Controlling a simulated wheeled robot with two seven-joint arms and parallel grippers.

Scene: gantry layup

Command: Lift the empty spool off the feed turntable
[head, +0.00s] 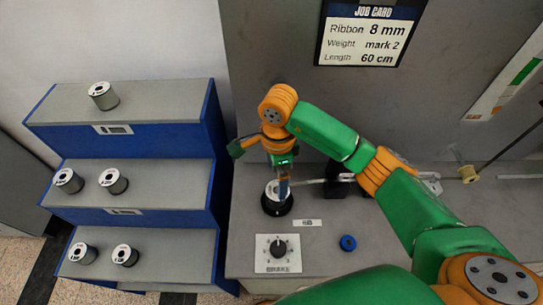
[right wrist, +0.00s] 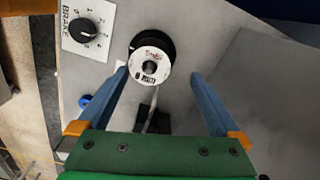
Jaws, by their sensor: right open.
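The spool (right wrist: 150,54) sits on the black feed turntable (right wrist: 169,44) in the right wrist view. It has a white flange with printed marks and a dark centre hole. In the head view the spool (head: 271,188) is partly hidden by my right gripper (head: 281,190), which is above the black turntable (head: 277,208). My right gripper is open, with one blue finger on each side of the spool in the right wrist view (right wrist: 158,76). There is a gap between each finger and the spool. My left gripper is out of view.
A blue stepped rack (head: 213,165) with several spools (head: 103,95) stands at the left. A brake dial (head: 278,248) and a blue ring (head: 348,243) are in front of the turntable. A job card (head: 368,35) hangs on the back panel.

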